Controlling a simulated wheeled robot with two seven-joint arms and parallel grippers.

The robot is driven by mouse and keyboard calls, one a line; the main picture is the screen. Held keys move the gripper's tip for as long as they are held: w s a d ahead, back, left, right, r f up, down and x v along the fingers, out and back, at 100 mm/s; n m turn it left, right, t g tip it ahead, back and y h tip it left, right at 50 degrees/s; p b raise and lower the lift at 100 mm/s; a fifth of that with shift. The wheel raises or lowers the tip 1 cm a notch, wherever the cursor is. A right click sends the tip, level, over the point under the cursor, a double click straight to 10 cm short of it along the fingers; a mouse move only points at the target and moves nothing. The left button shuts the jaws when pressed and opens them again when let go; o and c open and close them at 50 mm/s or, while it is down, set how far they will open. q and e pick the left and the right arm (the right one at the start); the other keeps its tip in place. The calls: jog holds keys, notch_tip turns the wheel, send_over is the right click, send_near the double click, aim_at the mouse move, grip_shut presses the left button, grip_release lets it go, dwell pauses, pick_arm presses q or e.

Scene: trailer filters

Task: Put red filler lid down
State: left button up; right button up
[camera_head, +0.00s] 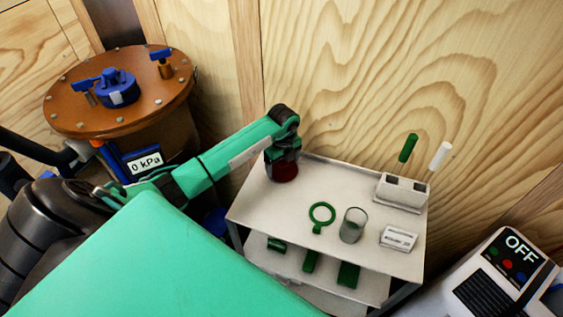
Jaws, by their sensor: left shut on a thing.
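The red filler lid (284,172) is a dark red disc at the back left of the white cart's top shelf (262,211). My left gripper (283,158) points down over it and is shut on it. The gripper covers the lid's upper part. I cannot tell whether the lid touches the shelf or hangs just above it. My right gripper is not in view.
The top shelf also holds a green ring (322,213), a glass (353,226), a small white box (398,238) and a holder (401,192) with green and white handles. An orange-brown tank (120,125) stands left, an OFF panel (510,265) right.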

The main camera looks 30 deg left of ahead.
aim_at(283, 161)
pick_arm(q)
jog(key=o, duration=0.8)
jog(key=shift+a+f, duration=0.15)
jog(key=shift+f, duration=0.1)
jog(key=shift+o, duration=0.4)
jog(key=shift+r, duration=0.45)
notch_tip(283, 161, up, 3)
jog(key=p, duration=0.2)
jog(key=shift+f+p, duration=0.1)
jog(key=shift+p, duration=0.3)
notch_tip(283, 161, up, 9)
jog(key=p, duration=0.6)
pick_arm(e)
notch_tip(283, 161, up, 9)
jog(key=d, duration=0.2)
pick_arm(q)
jog(key=shift+f, duration=0.15)
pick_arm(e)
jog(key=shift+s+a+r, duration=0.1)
